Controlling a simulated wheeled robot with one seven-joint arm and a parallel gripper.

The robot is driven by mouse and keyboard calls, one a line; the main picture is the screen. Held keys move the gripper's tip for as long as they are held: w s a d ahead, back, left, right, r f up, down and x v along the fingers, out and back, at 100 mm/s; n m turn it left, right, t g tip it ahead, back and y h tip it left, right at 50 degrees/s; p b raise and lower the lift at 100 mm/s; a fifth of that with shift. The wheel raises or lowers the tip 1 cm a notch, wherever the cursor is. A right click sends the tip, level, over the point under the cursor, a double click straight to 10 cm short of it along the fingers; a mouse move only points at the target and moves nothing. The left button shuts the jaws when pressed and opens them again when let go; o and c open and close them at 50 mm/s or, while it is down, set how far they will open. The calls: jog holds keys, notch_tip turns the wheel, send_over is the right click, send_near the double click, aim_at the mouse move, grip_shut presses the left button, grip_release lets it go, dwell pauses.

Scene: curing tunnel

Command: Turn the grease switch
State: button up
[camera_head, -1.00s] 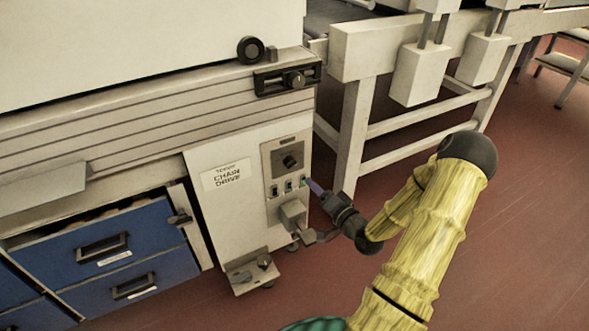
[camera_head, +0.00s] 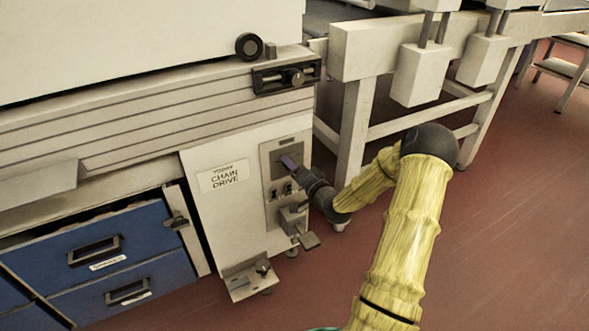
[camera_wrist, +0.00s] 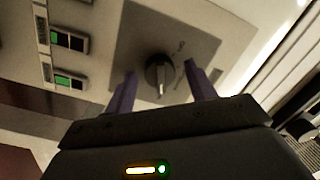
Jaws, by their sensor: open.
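The grease switch appears to be the round dark knob (camera_wrist: 159,72) on a grey plate (camera_wrist: 205,45), with a pale pointer line and a small mark beside it in the wrist view. My gripper (camera_wrist: 158,82) is open, with one purple finger to each side of the knob in that view. Whether the fingers reach the knob's depth I cannot tell. In the head view my gripper (camera_head: 288,162) is in front of the grey control plate (camera_head: 270,152) on the chain drive panel and hides the knob.
Small green-and-black rocker switches (camera_wrist: 69,40) sit beside the knob plate. Below the plate, a grey box (camera_head: 292,217) juts out from the panel. A label (camera_head: 224,177) reads "CHAIN DRIVE". Blue drawers (camera_head: 95,245) are at left. Frame legs (camera_head: 352,140) stand at right.

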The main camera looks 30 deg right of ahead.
jog(key=c, duration=1)
jog(key=shift+o, duration=0.2)
jog(key=shift+n, duration=0.3)
jog(key=n, duration=0.4)
jog(key=n+p, duration=0.1)
jog(key=n, duration=0.3)
jog(key=shift+s+g+h, duration=0.1)
jog(key=shift+g+h, duration=0.3)
jog(key=o, duration=1)
jog(key=shift+r, duration=0.1)
jog(key=shift+c, duration=0.2)
